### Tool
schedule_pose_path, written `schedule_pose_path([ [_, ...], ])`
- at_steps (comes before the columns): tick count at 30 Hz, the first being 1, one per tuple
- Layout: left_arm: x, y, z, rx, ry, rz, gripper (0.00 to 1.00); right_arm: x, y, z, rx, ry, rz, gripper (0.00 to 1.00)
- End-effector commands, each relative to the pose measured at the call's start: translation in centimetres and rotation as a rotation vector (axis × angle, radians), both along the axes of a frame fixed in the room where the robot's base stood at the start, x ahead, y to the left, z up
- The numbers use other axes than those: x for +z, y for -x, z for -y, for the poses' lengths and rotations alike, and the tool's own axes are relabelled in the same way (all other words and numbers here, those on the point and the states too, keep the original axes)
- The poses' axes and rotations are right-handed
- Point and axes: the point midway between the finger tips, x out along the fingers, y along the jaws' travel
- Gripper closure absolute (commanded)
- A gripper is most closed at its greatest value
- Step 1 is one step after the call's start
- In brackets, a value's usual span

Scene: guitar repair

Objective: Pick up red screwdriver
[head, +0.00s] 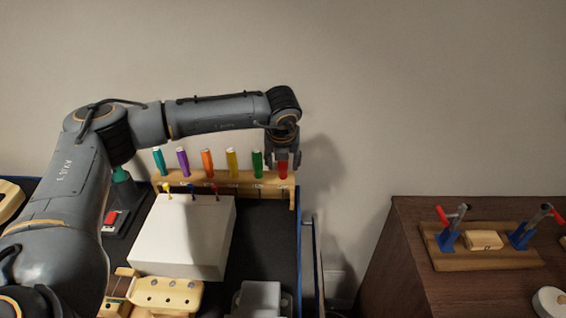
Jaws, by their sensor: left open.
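The red screwdriver (283,171) stands upright at the right end of a wooden rack (222,178), at the back of the workbench. Its red handle shows below my left gripper (283,164), which reaches down over it from above. The gripper is open, with its fingers around or just in front of the top of the handle; the exact contact is hard to tell. The shaft of the screwdriver is mostly hidden by the rack. My right gripper is not in view.
Teal, purple, orange, yellow and green (257,164) screwdrivers stand left of the red one. A white box (182,240) holding small tools sits in front of the rack. A dark cabinet (400,265) at right carries a clamp board (480,258). Dark bench surface (268,235) is clear right of the box.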

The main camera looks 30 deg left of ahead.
Motion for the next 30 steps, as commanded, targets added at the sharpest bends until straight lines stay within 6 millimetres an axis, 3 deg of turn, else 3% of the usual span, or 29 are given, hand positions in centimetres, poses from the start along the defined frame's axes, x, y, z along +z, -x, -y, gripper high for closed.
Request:
schedule_pose_path([
  [4,0.0,0.0,0.0,0.000,0.001,0.000,0.51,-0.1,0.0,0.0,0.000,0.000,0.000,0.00],
  [9,0.0,0.0,0.0,0.000,0.001,0.000,0.86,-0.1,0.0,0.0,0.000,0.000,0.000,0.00],
  [12,0.0,0.0,0.0,0.000,0.001,0.000,1.00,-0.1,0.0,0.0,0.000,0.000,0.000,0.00],
  [23,0.2,0.0,0.0,0.000,0.000,0.001,1.00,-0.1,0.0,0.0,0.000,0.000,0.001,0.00],
  [30,2.0,-0.1,0.0,0.000,0.001,0.005,1.00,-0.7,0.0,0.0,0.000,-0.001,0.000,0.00],
])
